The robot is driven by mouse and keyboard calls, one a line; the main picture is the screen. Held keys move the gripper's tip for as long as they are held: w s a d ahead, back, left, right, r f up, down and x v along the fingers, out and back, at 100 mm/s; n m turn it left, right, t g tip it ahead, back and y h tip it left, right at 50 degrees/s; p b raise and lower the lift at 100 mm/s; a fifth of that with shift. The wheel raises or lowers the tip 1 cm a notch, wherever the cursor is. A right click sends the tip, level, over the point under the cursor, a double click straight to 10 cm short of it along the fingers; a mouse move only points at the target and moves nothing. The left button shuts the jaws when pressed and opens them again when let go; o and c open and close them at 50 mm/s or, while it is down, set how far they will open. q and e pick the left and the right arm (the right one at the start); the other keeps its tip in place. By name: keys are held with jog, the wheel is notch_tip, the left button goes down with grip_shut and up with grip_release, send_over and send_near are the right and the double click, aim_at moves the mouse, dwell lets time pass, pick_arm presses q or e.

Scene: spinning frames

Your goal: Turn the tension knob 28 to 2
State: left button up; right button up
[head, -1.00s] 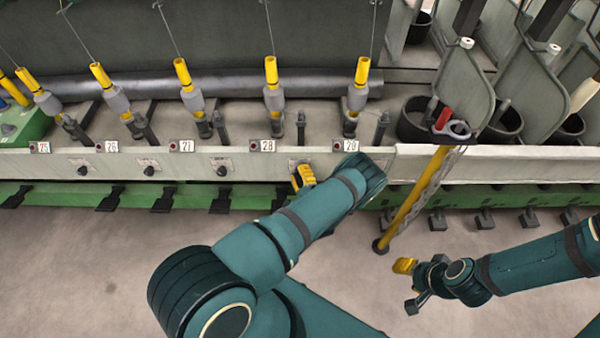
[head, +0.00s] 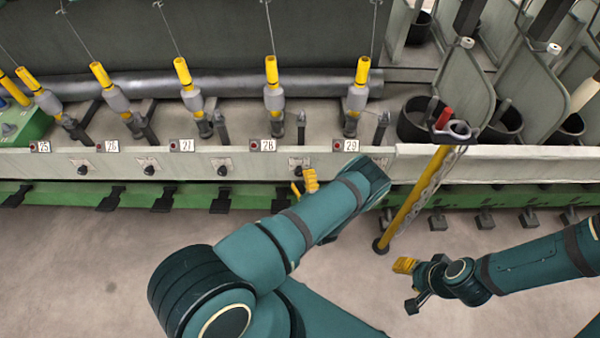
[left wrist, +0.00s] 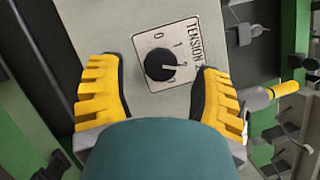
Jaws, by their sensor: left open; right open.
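Tension knob 28 (head: 298,171) is on the pale front rail, just right of the label 28 (head: 268,145). In the left wrist view the round black knob (left wrist: 160,65) sits on a white dial plate (left wrist: 150,42) marked TENSION, with 0 and 1 readable. Its small light mark points right, seemingly toward the 2, which is hard to read. My left gripper (head: 304,184) is open in front of the knob. Its yellow fingers stand on either side of the knob, apart from it. My right gripper (head: 408,284) is open and empty, low on the right, away from the rail.
Similar knobs sit along the rail, including one near label 27 (head: 222,170). Yellow-topped spindles stand behind it. A yellow post (head: 405,205) with a ring stands right of my left arm. A green beam (head: 170,195) with black pedals runs below. The floor in front is clear.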

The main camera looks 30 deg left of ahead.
pick_arm(q)
jog(key=v, duration=0.9)
jog(key=shift+s+d, duration=0.2)
jog(key=shift+d, duration=0.05)
